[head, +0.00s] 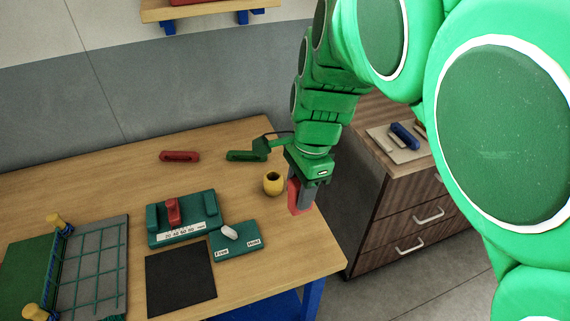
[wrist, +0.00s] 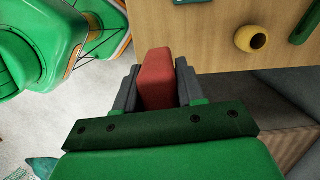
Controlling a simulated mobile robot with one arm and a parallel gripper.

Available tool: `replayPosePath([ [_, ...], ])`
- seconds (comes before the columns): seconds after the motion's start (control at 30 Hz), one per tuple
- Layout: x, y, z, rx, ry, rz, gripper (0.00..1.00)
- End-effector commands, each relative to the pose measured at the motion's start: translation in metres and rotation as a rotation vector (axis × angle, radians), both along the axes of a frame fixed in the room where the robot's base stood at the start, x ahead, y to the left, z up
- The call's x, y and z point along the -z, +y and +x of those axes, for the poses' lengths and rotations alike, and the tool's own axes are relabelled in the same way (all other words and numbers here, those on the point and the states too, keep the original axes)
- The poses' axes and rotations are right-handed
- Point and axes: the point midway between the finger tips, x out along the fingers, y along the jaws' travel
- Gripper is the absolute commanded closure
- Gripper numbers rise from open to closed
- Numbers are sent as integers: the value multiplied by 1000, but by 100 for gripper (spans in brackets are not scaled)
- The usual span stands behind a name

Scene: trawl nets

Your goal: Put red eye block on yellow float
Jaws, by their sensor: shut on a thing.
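My gripper (head: 305,195) is at the right edge of the wooden table. It is shut on a red block (head: 293,194), which also shows between the grey fingers in the wrist view (wrist: 157,80). Whether the block has an eye is hidden. A yellow float (head: 273,183) with a dark hole in its top stands on the table just left of the held block. It also shows at the upper right of the wrist view (wrist: 251,38), apart from the gripper. Two other yellow floats, an upper one (head: 56,221) and a lower one (head: 35,311), are at the net on the left.
A teal holder (head: 185,232) with a red piece, a teal switch plate (head: 236,244) and a black mat (head: 180,278) lie left of the float. Red (head: 179,156) and green (head: 246,156) slotted blocks lie farther back. A drawer cabinet (head: 400,215) stands right of the table.

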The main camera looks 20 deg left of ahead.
Motion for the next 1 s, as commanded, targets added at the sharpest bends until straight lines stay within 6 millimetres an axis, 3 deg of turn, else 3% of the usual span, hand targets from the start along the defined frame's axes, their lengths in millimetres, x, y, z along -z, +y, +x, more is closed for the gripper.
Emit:
replayPosePath([
  [0.2,-15,31,31,47,0,0,96],
  [0.5,-24,52,48,74,6,-3,96],
  [1.0,-3,85,85,76,7,-1,96],
])
